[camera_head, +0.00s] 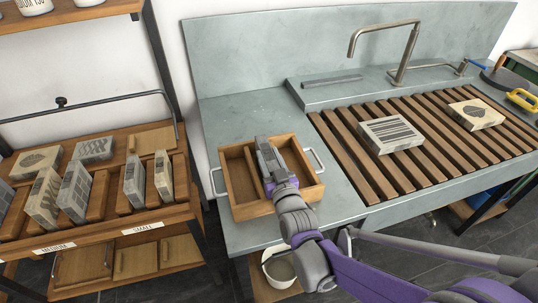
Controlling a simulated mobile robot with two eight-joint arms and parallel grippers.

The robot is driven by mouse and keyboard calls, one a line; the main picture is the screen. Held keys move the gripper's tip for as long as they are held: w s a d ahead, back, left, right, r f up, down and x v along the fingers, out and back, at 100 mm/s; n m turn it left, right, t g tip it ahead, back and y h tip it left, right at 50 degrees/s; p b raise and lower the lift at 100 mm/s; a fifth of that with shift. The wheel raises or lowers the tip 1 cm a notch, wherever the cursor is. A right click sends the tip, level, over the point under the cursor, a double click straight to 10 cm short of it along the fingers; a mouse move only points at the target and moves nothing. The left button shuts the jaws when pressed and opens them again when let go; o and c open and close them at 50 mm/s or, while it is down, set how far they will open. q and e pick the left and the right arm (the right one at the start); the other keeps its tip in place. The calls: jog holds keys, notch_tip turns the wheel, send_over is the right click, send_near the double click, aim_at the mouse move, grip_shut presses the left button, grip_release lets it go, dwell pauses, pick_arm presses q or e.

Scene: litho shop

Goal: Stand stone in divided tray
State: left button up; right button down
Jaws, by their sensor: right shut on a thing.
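The divided tray (241,213) is a wooden box with metal handles at both sides, on the grey counter left of the sink slats. Its left compartment looks empty. My right gripper (268,158) is over the middle and right part of the tray, pointing down beside the divider. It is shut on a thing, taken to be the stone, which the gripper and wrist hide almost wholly. I cannot tell whether that stone touches the tray floor. Two other pale stones lie flat on the slats: one with a striped face (391,134) and one with a dark mark (475,114). My left gripper is not in view.
A wooden rack (110,222) at the left holds several stones, some leaning in slots, with labels on its front edge. A tap (401,60) rises behind the slats. A bucket (280,271) stands below the counter. The counter left of the tray is clear.

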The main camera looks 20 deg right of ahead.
jog(key=c, duration=0.9)
grip_release()
jog(key=shift+f, duration=0.2)
jog(key=o, duration=0.5)
jog(key=shift+r, duration=0.1)
jog(key=shift+r, duration=0.15)
jog(key=s, duration=1.2)
jog(key=shift+d+p, duration=0.2)
jog(key=shift+p, duration=0.15)
